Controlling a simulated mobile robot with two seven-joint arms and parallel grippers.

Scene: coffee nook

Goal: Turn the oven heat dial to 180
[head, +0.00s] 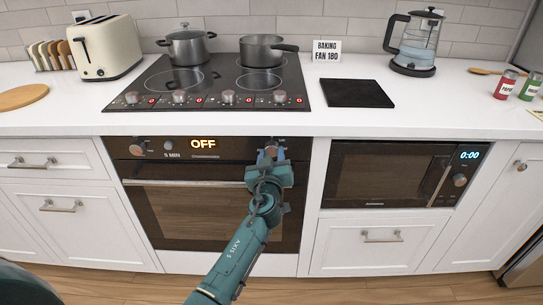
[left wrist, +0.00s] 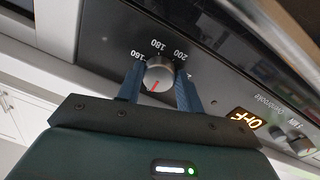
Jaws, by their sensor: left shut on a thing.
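The oven (head: 170,215) is built in below the hob, with a dark control panel. Its display (head: 203,144) reads OFF; the display also shows in the left wrist view (left wrist: 244,121). The round silver heat dial (left wrist: 159,73) has a red pointer line on its lower part. The printed marks 160, 180 and 200 run along its far side, and the red line points away from 180, towards my gripper. My left gripper (head: 271,152) is shut on the dial, one blue finger on each side; it mostly hides the dial in the head view. My right gripper is not in view.
A card (head: 327,51) on the counter reads BAKING FAN 180. The oven handle (head: 180,183) runs below the panel. Other oven knobs (head: 137,147) sit at the panel's left. A microwave (head: 385,174) is to the right. Hob knobs (head: 228,97) and pots are above.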

